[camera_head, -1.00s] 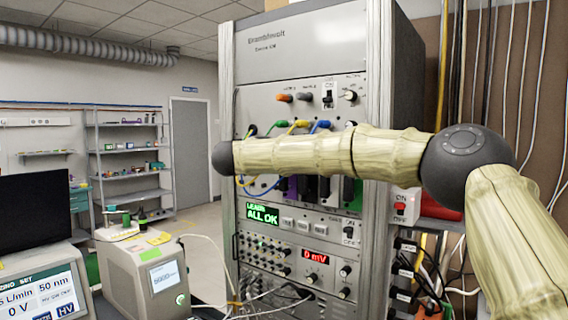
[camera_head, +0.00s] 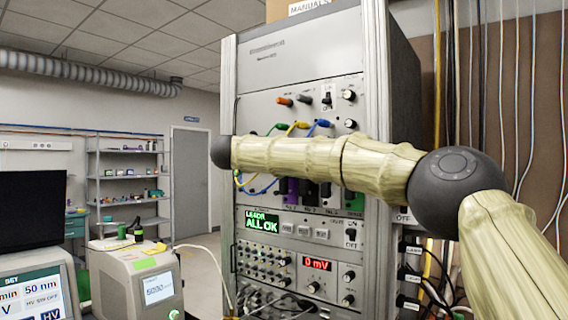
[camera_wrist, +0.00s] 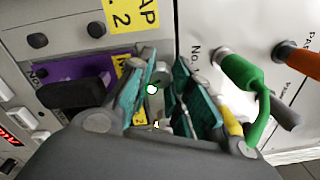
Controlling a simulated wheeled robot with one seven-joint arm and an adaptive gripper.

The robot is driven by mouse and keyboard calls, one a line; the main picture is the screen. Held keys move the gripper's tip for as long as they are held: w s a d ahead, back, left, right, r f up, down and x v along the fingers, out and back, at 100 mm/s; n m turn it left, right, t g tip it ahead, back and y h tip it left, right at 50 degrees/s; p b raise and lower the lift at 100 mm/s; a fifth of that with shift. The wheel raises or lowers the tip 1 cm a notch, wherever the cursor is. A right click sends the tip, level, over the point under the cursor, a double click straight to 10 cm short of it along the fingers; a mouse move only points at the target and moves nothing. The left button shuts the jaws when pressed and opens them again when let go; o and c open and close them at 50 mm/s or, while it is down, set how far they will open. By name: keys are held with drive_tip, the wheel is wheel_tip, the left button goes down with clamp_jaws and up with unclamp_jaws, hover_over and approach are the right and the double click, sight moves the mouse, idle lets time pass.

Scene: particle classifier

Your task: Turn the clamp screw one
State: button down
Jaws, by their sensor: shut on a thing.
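In the wrist view, my gripper (camera_wrist: 164,68) has its two teal fingers close together around a small grey round part (camera_wrist: 160,76), which appears to be a clamp screw. Its number cannot be read. A small green and white dot shows just below it, between the fingers. A purple module (camera_wrist: 85,68) with a black handle (camera_wrist: 75,95) is to the left. A yellow label (camera_wrist: 130,14) ending in "2" sits above. In the head view, my arm crosses in front of the rack and my gripper is hidden.
A green plug and cable (camera_wrist: 245,85) are close to the right finger, with an orange plug (camera_wrist: 298,60) beyond. The instrument rack (camera_head: 300,75) shows a green "ALL OK" display (camera_head: 262,222) and a red "0 mV" display (camera_head: 317,264). A bench instrument (camera_head: 150,285) stands at left.

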drive_tip(key=shift+f+m+b, duration=0.35)
drive_tip(key=shift+m+b, duration=0.1)
drive_tip(key=shift+m, duration=0.15)
drive_tip(key=c, duration=1.6)
unclamp_jaws()
drive_tip(key=o, duration=0.3)
drive_tip(key=shift+s+r, duration=0.1)
drive_tip(key=shift+r, duration=0.15)
drive_tip(key=v, duration=1.2)
